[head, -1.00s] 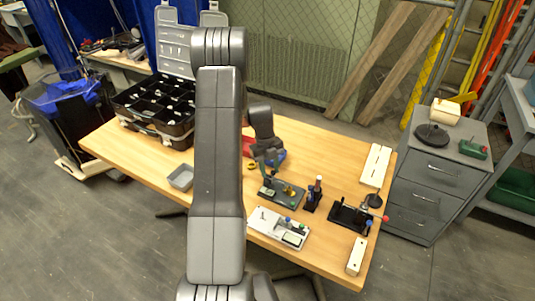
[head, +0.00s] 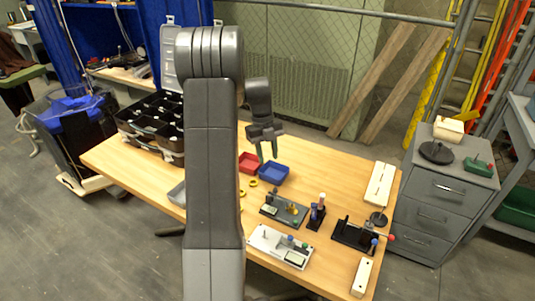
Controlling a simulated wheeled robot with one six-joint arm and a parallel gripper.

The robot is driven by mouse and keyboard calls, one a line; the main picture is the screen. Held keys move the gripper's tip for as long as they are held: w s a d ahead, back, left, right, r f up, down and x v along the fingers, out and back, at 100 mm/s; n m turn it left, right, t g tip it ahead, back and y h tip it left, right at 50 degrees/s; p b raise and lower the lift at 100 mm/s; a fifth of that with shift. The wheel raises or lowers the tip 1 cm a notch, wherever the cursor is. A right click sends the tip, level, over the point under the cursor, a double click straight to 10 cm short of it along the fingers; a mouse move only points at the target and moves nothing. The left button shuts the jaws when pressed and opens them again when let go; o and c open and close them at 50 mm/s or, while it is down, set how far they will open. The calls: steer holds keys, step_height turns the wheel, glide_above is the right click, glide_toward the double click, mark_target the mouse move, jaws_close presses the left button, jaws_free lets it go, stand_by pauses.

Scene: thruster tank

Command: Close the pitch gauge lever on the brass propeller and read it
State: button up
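A dark plate (head: 279,212) near the middle of the bench carries a small brass-coloured part, which looks like the propeller (head: 292,209), and a small pale display (head: 270,210). I take this for the pitch gauge, but its lever and reading are too small to make out. My gripper (head: 268,157) hangs behind and above this plate, near the trays. My arm hides part of the bench's left side.
A white fixture (head: 266,240) stands in front, a dark stand (head: 316,216) to the right. Farther right is a black fixture (head: 350,234) with a red knob (head: 391,237). Red (head: 248,162) and blue (head: 275,174) trays lie behind. The bench's back right (head: 330,160) is clear.

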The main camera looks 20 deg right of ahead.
mark_target(272, 196)
steer(key=shift+f, duration=0.1)
steer(key=p+x, duration=0.2)
steer(key=x, duration=1.1)
steer(key=shift+s+f+p, duration=0.1)
steer(key=shift+f+p, duration=0.25)
steer(key=shift+f, duration=0.05)
